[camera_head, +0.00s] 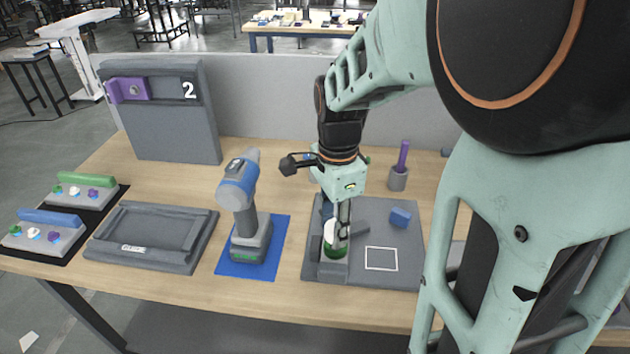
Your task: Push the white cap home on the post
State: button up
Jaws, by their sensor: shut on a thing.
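My gripper (340,232) points down over the left part of the grey fixture plate (400,268). It is shut on the white cap (329,231), which is partly hidden by the fingers. Just below the cap is a green round piece (335,251) in a grey holder at the plate's left side. The cap appears above or at this green piece; the post itself is hidden, and I cannot tell how far down the cap sits.
A blue block (400,217) and a white square outline lie on the plate to the right. A cordless drill (241,205) stands on a blue mat (228,262) at left. A purple-handled tool (402,158) stands in a cup behind. A grey guide tray (150,237) lies further left.

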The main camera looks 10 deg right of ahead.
jog(key=shift+f+b, duration=0.35)
jog(key=shift+f, duration=0.25)
dwell(0.3)
jog(key=shift+f, duration=0.25)
jog(key=shift+s+f, duration=0.1)
jog(key=shift+f, duration=0.1)
dwell(1.4)
jog(key=o, duration=1.7)
jog(key=shift+c, duration=0.2)
jog(key=shift+r, duration=0.3)
jog(key=shift+r+p, duration=0.8)
jog(key=shift+p, duration=0.15)
